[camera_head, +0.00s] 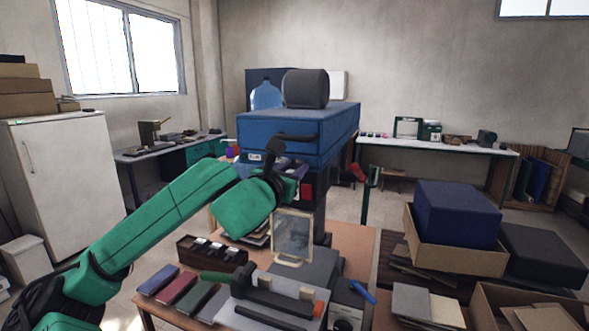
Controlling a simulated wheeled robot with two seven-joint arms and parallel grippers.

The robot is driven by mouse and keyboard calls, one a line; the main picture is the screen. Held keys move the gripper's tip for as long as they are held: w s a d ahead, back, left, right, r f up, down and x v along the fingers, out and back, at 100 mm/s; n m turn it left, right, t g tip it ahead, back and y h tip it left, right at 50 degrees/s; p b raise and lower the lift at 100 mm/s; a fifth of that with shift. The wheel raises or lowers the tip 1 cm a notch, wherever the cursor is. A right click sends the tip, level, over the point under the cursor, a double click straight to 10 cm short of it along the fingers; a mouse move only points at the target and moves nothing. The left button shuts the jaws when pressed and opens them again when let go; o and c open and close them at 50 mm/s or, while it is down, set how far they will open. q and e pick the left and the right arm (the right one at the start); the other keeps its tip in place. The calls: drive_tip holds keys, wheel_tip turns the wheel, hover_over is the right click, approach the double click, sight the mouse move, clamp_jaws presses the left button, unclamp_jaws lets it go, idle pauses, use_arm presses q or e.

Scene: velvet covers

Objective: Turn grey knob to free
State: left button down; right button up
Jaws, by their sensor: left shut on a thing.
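A blue padded machine (285,132) with a dark handle on its front edge stands beyond the work table. My left gripper (276,158), at the end of my green arm, is at the machine's front, just below the blue top. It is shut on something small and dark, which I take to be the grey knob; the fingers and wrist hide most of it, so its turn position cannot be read. A small white label (255,156) shows just left of the gripper. My right gripper is not in view.
A wooden table (350,246) in front holds a framed panel (292,236), several coloured books (178,289) and tools. Cardboard boxes with a dark blue block (456,213) stand on the right. A white fridge (66,190) is at left.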

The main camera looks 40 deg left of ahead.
use_arm(q)
drive_tip(key=m+b, duration=0.7)
drive_tip(key=b, duration=0.4)
drive_tip(key=shift+a+f, duration=0.1)
drive_tip(key=m+b, duration=0.1)
drive_tip(key=m, duration=0.2)
drive_tip(key=shift+m, duration=0.4)
drive_tip(key=m, duration=0.3)
drive_tip(key=shift+m+b, duration=0.3)
drive_tip(key=shift+b, duration=0.1)
drive_tip(key=shift+r+m, duration=0.2)
drive_tip(key=shift+m, duration=1.6)
drive_tip(key=c, duration=0.6)
unclamp_jaws()
